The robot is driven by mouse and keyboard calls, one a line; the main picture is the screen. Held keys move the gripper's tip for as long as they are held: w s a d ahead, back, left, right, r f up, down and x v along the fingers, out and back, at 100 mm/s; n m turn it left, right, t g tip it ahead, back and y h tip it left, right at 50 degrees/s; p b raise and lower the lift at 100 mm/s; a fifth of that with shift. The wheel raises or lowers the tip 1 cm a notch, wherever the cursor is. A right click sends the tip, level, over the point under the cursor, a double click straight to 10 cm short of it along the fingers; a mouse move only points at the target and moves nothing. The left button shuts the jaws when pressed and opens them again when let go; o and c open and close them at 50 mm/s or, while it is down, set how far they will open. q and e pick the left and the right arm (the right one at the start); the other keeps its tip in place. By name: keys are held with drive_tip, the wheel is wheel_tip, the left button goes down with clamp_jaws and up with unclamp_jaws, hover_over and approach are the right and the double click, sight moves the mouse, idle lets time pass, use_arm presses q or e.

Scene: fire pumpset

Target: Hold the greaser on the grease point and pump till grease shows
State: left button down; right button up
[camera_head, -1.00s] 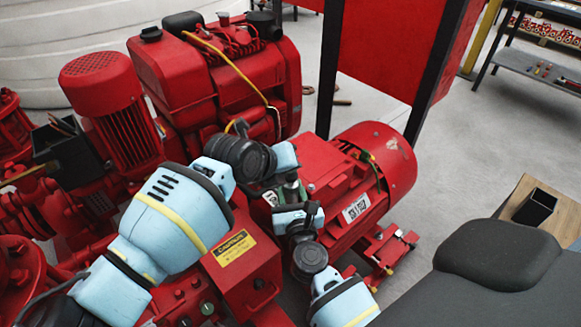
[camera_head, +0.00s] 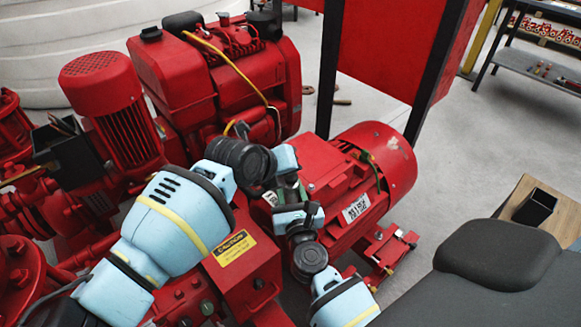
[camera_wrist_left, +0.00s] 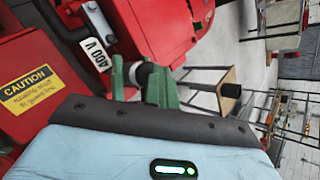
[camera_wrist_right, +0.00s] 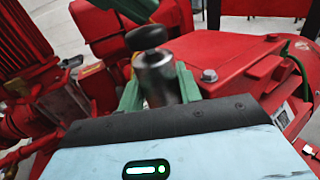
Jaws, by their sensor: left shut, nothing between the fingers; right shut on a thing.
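The greaser (camera_wrist_right: 157,78) is a silver cylinder with a black cap, upright between the green fingers of my right gripper (camera_wrist_right: 160,92) in the right wrist view. In the head view my right gripper (camera_head: 291,192) is at the red motor's near left end. My left gripper (camera_wrist_left: 143,88) shows green fingers beside the 400 V plate in the left wrist view; I see no object gripped there. In the head view it is close to the right gripper, and its fingertips are hard to separate. I cannot make out the grease point or any grease.
The red motor (camera_head: 338,185) lies just right of the grippers. A red control box (camera_head: 243,262) with a caution label stands below them. The red engine (camera_head: 215,85) is behind. A wooden table (camera_head: 560,222) with a black holder (camera_head: 535,207) is at right. Grey floor lies beyond.

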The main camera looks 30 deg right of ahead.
sight(288, 178)
use_arm(q)
drive_tip(key=shift+r, duration=1.7)
wheel_tip(288, 178, up, 5)
drive_tip(key=shift+r, duration=0.1)
idle(0.7)
drive_tip(key=s+a+n+g+h, duration=0.1)
drive_tip(key=a+n+h, duration=0.5)
drive_tip(key=n, duration=1.8)
drive_tip(key=a, duration=0.5)
drive_tip(key=shift+s+f+n, duration=0.15)
drive_tip(key=shift+f+n, duration=0.15)
drive_tip(key=shift+f, duration=0.1)
